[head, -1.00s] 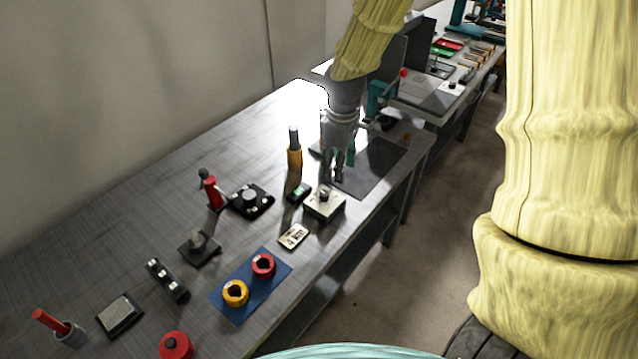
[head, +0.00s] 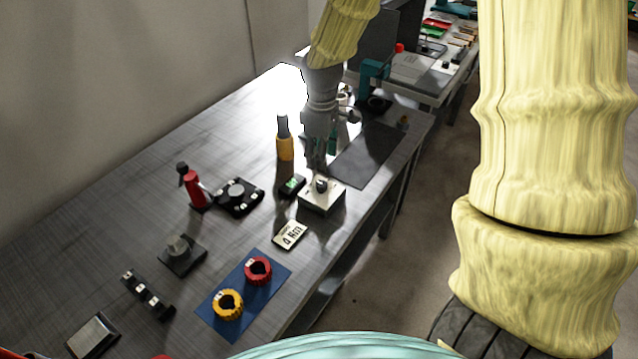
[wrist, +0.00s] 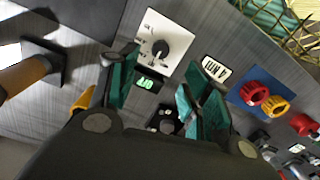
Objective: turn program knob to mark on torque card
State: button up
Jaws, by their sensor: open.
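The program knob (head: 321,185) is a small black knob on top of a white box (head: 328,203) near the table's front edge. In the wrist view the knob (wrist: 160,48) has printed marks around it; which one it points at is too small to tell. The torque card (head: 290,235) is a white card with dark print, lying flat nearer the viewer; it also shows in the wrist view (wrist: 215,69). My gripper (head: 316,163) is open and empty, above the table and just beyond the white box. Its teal-padded fingers are apart from the knob.
A small green-lit display (head: 292,186) lies left of the box. An orange bottle (head: 285,146) stands upright behind it. A blue mat (head: 240,293) holds a red ring (head: 258,270) and a yellow ring (head: 228,304). A dark mat (head: 367,155) lies bare at the right.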

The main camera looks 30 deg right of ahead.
aim_at(322, 183)
jog(key=shift+f+p, duration=0.7)
jog(key=shift+f, duration=4.45)
jog(key=c, duration=1.1)
